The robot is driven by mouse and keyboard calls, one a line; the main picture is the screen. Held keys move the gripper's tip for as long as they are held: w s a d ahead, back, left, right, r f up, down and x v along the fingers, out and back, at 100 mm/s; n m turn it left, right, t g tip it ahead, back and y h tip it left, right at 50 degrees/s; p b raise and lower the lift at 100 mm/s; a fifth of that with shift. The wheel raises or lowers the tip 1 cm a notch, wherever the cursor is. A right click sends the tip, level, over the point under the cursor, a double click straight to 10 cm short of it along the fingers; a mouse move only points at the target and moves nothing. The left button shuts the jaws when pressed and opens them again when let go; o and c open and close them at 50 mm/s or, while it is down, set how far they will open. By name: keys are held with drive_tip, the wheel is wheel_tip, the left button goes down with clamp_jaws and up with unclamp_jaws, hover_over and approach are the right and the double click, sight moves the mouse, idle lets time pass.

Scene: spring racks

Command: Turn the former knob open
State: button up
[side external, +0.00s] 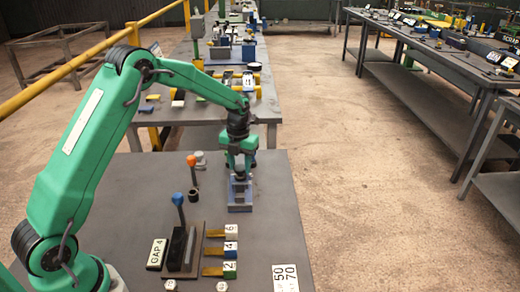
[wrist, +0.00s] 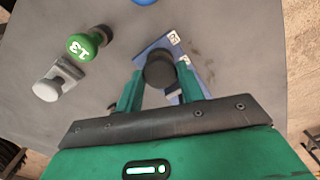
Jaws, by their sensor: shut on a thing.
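The former is a blue-grey block (side external: 240,207) on the near table, below my gripper (side external: 239,170). In the wrist view its blue plate (wrist: 155,45) carries small white labels, whose marks are too small to read. The dark round knob (wrist: 160,70) stands over the plate, between the two green fingers of my gripper (wrist: 161,85). My gripper is shut on this knob. The fingers hide part of the plate and the knob's sides. How far the knob is turned cannot be told.
A green knob marked 13 (wrist: 84,44) and a grey cylinder (wrist: 47,90) stand left of the plate. Orange-topped (side external: 191,160) and blue-topped (side external: 178,199) levers stand nearby. A GAP 4 block (side external: 157,254) and numbered blocks (side external: 231,250) lie in front. The table's right side is mostly clear.

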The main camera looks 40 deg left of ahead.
sight(240, 168)
drive_tip(key=shift+r, duration=0.1)
drive_tip(key=o, duration=1)
drive_tip(key=shift+r, duration=3.85)
drive_tip(key=shift+r, duration=0.15)
